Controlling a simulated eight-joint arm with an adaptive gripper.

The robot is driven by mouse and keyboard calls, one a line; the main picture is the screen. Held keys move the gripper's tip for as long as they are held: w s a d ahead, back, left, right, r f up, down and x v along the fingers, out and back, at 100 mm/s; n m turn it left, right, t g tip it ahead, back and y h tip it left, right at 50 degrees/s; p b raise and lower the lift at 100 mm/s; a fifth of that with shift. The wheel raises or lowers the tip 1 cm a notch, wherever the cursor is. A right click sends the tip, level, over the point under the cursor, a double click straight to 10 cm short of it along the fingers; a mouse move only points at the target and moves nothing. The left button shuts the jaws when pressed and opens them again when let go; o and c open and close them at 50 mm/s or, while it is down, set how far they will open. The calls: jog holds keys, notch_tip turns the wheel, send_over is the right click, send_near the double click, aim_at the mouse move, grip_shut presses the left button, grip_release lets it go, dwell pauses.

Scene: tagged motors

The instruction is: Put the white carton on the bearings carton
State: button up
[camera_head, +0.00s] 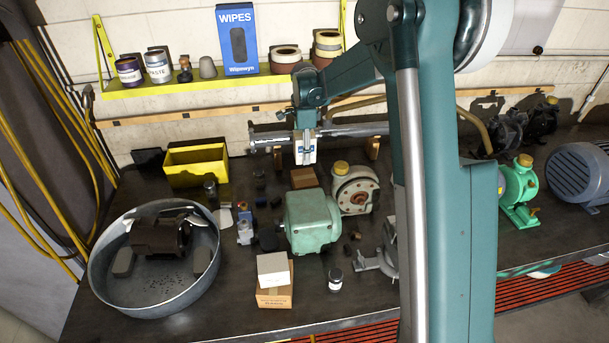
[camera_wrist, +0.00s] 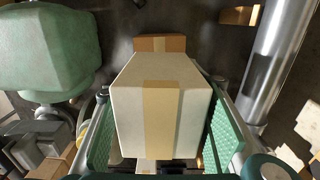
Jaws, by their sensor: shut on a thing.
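My gripper (camera_wrist: 160,135) is shut on a white carton (camera_wrist: 130,125) with a tan tape strip, its green pads on either side. A brown carton (camera_wrist: 158,42) shows just past the held carton in the wrist view, apparently the brown carton (camera_head: 304,178) behind the green motor. Another brown carton (camera_head: 274,299) stands at the front with a pale grey-white carton (camera_head: 273,268) on it. I cannot read which is the bearings carton.
The green motor (camera_head: 312,222) and a pale pump (camera_head: 355,190) stand near the gripper. A round metal pan (camera_head: 105,270) is at the left, a yellow bin (camera_head: 195,165) behind it. A silver bar (camera_wrist: 280,60) passes close by. Small parts lie scattered between them.

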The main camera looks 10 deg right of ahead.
send_over(304, 177)
jog(key=shift+d+f, duration=0.1)
jog(key=shift+f, duration=2.75)
jog(key=shift+f, duration=1.85)
jog(key=shift+f, duration=0.2)
jog(key=o, duration=1)
jog(key=shift+r, duration=0.15)
notch_tip(304, 177, up, 12)
jog(key=shift+r, duration=0.1)
